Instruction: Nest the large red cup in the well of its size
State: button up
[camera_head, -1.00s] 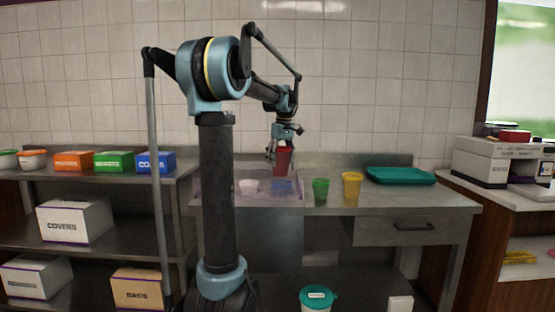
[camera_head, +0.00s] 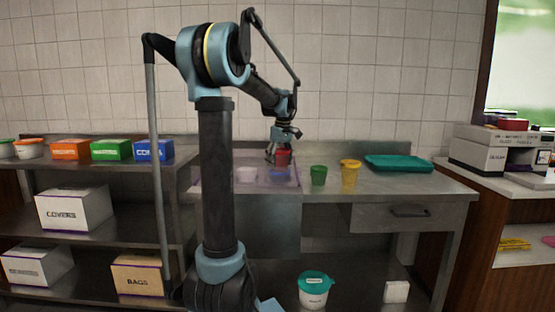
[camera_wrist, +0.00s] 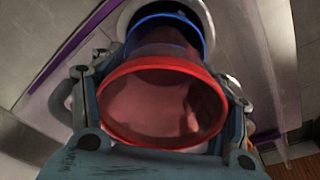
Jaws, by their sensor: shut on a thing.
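My gripper (camera_head: 271,157) is shut on the large red cup (camera_head: 283,158), which is over the purple-rimmed tray (camera_head: 293,183) on the steel table. In the wrist view the red cup (camera_wrist: 160,68) is held between the fingers, its mouth facing the camera. A see-through blue piece (camera_head: 279,176) is just below the red cup. The wrist view shows its blue rim (camera_wrist: 207,30) around the cup's far end, inside a pale round rim (camera_wrist: 212,22). How deep the red cup sits in it is hidden. A white cup (camera_head: 247,174) stands to the left.
A green cup (camera_head: 318,176) and a yellow cup (camera_head: 350,174) stand right of the tray. A teal tray (camera_head: 398,163) lies at the back right. Boxes, such as the blue one (camera_head: 154,150), line the left shelf. The table's front right is clear.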

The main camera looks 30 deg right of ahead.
aim_at(279, 151)
jog(key=shift+f, duration=2.4)
jog(key=o, duration=1.1)
jog(key=shift+r, duration=4.45)
